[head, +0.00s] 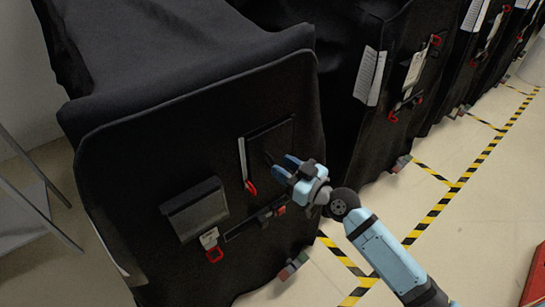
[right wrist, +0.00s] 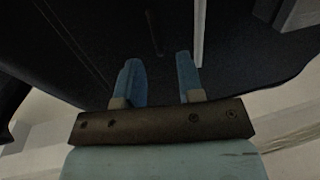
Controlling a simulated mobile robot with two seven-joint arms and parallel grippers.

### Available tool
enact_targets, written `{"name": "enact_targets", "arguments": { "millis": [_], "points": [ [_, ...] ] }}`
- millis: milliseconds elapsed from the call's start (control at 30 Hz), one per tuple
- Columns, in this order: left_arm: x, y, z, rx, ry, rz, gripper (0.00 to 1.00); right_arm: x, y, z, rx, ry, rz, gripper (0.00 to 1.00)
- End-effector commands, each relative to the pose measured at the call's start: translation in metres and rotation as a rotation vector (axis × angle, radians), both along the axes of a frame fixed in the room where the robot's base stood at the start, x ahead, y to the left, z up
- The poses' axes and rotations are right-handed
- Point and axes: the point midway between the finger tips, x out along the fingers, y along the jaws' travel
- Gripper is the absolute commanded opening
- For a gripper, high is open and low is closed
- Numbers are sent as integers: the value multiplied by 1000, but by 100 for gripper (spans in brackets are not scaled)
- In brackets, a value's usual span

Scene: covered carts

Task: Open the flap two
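The nearest cart wears a black cover (head: 130,160) whose front hangs as a large panel. On it are a dark rectangular flap (head: 270,143) at the right and a raised dark flap or pocket (head: 196,209) at the lower left. I cannot tell which is flap two. My right gripper (head: 280,166) is in front of the right flap, near its lower part. Its two blue fingers (right wrist: 158,80) are apart in the right wrist view, with dark cover beyond and nothing seen between them. Contact with the flap cannot be told. My left gripper is not in view.
A red-ended strap (head: 250,187) and a tag with a red ring (head: 213,253) hang on the cover. More covered carts (head: 345,110) stand in a row to the right. Yellow-black tape (head: 440,205) marks the open floor. A grey metal rack (head: 30,200) stands at left.

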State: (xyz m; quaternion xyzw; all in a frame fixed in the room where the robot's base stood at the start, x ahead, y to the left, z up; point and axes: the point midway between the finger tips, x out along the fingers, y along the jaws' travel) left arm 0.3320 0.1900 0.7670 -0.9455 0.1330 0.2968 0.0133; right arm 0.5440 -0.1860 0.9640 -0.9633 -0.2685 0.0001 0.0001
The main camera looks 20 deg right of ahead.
Motion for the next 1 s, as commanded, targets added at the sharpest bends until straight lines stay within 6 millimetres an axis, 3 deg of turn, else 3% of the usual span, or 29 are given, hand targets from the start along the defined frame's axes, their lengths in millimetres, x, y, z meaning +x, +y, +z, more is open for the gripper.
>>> {"name": "enact_targets", "arguments": {
  "millis": [233,600,633,767,1000],
  "points": [
    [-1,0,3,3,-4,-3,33,28,17,1,0,0,0,34],
    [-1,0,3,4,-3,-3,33,33,20,0,0,0,1,34],
    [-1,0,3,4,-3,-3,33,33,20,0,0,0,1,32],
    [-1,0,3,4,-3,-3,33,33,20,0,-1,1,1,2],
    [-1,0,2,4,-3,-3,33,33,20,0,-1,-1,1,0]
  ]
}}
